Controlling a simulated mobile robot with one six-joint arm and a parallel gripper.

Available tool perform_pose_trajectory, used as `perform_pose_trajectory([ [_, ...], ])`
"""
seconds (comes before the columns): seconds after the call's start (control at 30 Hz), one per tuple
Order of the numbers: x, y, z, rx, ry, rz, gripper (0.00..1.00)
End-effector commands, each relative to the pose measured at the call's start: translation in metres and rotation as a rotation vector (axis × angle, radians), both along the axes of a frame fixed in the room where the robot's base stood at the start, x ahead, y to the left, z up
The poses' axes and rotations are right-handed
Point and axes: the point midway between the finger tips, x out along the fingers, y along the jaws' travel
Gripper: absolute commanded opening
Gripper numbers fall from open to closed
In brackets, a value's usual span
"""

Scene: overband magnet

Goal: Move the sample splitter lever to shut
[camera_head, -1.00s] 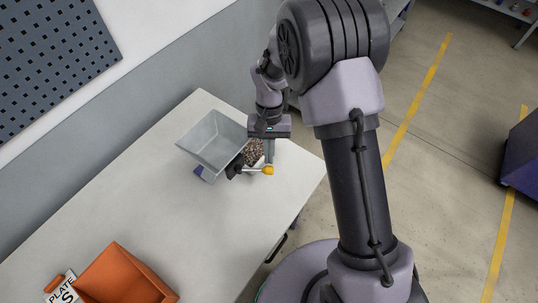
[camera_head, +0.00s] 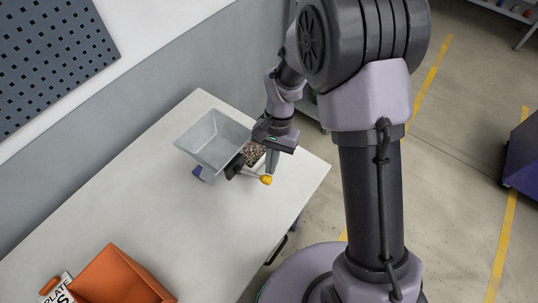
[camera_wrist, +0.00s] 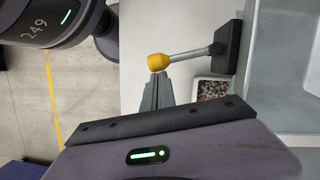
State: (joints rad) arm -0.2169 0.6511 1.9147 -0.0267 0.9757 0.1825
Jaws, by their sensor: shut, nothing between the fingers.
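The sample splitter (camera_head: 215,138) is a grey open-topped hopper near the far end of the white bench. Its lever (camera_head: 252,174) is a grey rod with a yellow knob (camera_head: 266,180), pointing out to the lower right from a dark pivot block (camera_head: 234,167). In the wrist view the lever (camera_wrist: 190,54) runs from the dark block (camera_wrist: 228,50) to the yellow knob (camera_wrist: 158,60). My gripper (camera_wrist: 160,76) is shut and empty, its fingertips right at the knob; I cannot tell whether they touch it. In the head view my gripper (camera_head: 270,172) is beside the knob.
A tray of mixed grains (camera_wrist: 212,88) sits beside the lever under the splitter. An orange bin (camera_head: 120,275) and a sign reading "PLATES" (camera_head: 60,289) stand at the near left of the bench (camera_head: 150,195). The bench middle is clear.

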Motion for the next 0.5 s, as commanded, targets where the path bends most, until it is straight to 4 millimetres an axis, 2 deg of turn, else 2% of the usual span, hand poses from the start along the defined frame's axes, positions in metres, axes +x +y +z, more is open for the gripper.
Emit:
perform_pose_trajectory([
  [0.2,-0.012,0.001,-0.001,0.001,-0.001,-0.132,0.0],
  [0.5,-0.022,0.003,0.0,0.0,0.0,-0.239,0.0],
])
